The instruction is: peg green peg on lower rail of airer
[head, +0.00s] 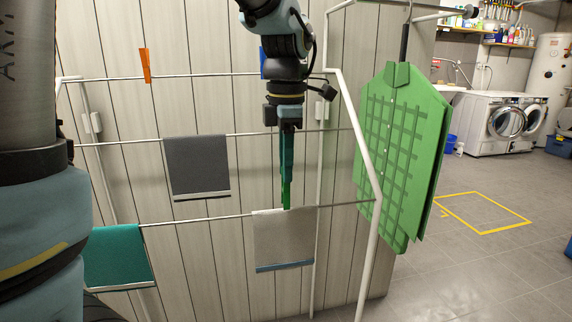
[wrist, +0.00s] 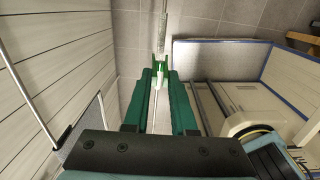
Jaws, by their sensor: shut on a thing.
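The airer stands against the pale panelled wall, and its lower rail (head: 190,219) runs across the head view. My gripper (head: 287,180) points down in front of the airer, shut on the green peg (head: 286,196). The peg's lower end shows just above the light grey cloth (head: 283,240) on the lower rail. In the wrist view the peg (wrist: 160,72) sits between the fingertips of my gripper (wrist: 161,80). I cannot tell whether the peg touches the rail or the cloth.
A teal cloth (head: 118,257) hangs at the left of the lower rail, and a dark grey cloth (head: 196,165) on the middle rail. An orange peg (head: 145,66) and a partly hidden blue peg (head: 263,62) are on the top rail. A green shirt (head: 400,150) hangs at the right.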

